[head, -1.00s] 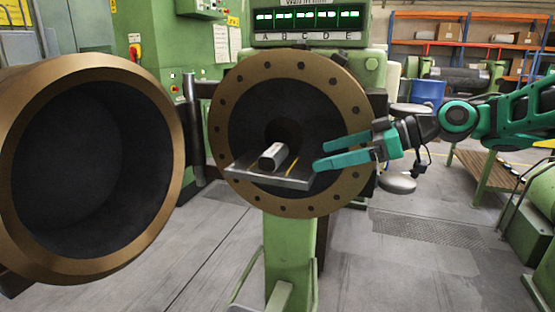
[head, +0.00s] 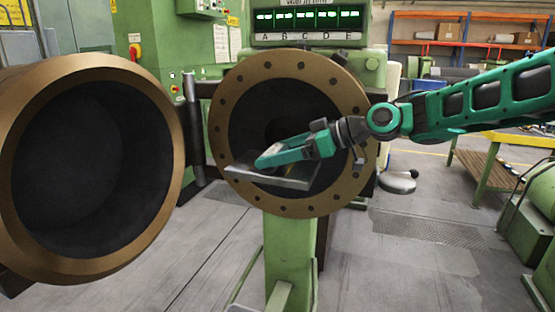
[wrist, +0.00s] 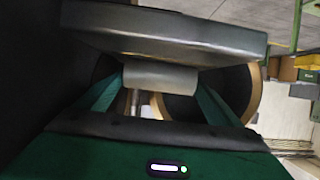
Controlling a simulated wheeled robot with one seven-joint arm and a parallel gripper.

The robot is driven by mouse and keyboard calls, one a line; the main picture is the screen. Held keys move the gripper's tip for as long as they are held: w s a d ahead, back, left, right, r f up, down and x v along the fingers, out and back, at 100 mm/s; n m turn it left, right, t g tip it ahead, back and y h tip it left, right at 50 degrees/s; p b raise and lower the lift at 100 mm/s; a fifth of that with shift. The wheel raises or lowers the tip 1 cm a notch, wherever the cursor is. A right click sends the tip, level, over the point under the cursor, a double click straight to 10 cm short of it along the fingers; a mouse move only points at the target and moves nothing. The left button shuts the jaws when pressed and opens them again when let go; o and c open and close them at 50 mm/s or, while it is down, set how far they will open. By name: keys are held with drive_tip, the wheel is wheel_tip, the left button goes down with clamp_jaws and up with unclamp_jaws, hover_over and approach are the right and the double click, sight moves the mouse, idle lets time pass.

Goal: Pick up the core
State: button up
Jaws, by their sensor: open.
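The core shows in the wrist view as a short smooth grey piece (wrist: 160,76) against the plate. My gripper (head: 272,158) is over the plate in front of the round opening in the head view. Its green fingers hide nearly all of the core there. In the wrist view the open fingers stand on the left and right of the core, with dark gaps near it; I cannot tell whether either finger touches it. The metal plate (head: 290,183) sticks out of the opening and also spans the top of the wrist view (wrist: 165,32).
The bronze bolt-holed flange (head: 221,125) surrounds the plate closely. A large open bronze-rimmed door (head: 172,150) stands to the left. A green pedestal (head: 290,245) is below.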

drive_tip(key=shift+w+a+f, duration=0.2)
drive_tip(key=shift+a+f, duration=0.05)
drive_tip(key=shift+a, duration=0.3)
drive_tip(key=c, duration=1.1)
drive_tip(key=shift+c, duration=0.2)
drive_tip(key=shift+r, duration=0.2)
